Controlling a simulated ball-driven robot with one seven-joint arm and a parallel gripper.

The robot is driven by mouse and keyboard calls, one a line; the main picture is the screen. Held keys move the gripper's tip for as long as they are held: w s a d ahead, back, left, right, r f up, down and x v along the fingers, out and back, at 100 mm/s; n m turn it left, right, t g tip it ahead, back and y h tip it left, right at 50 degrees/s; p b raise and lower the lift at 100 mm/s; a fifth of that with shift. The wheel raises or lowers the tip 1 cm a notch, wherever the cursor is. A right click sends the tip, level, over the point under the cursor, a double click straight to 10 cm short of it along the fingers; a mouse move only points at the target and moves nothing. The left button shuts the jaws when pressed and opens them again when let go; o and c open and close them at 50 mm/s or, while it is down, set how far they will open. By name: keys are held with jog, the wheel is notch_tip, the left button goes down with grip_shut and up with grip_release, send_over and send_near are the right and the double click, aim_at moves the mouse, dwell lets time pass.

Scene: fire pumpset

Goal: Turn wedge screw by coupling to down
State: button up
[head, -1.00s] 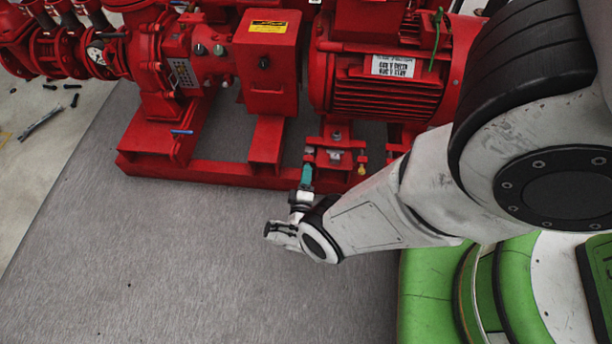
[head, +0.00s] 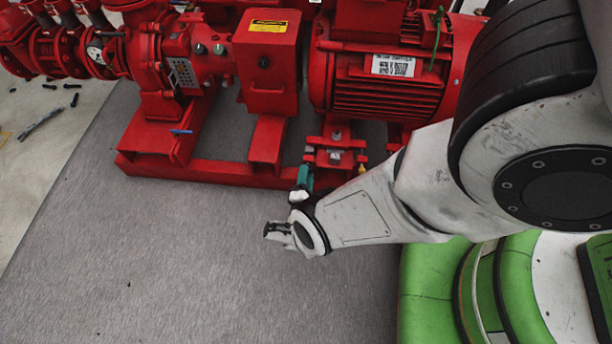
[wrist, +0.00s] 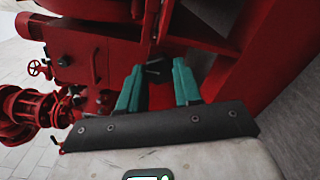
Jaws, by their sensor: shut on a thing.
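My gripper (head: 304,177), with teal fingers, is at the left side of the motor's front foot bracket (head: 335,158), low by the base frame. In the wrist view my gripper (wrist: 158,80) has its two fingers on either side of a small dark part, the wedge screw (wrist: 153,70), and is shut on it. In the head view the screw is mostly hidden by the fingers, so its exact angle cannot be told. The red coupling guard box (head: 267,62) stands to the left of the motor (head: 390,85).
The red base frame (head: 215,172) runs just behind my gripper. A yellow-tipped part (head: 361,168) sits at the bracket's right side. Loose bolts and a wrench (head: 40,124) lie at the far left.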

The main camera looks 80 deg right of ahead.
dwell(0.3)
jog(key=o, duration=1)
jog(key=shift+o, duration=0.2)
jog(key=a, duration=1)
jog(key=shift+s+a+p, duration=0.35)
jog(key=shift+s+a, duration=0.05)
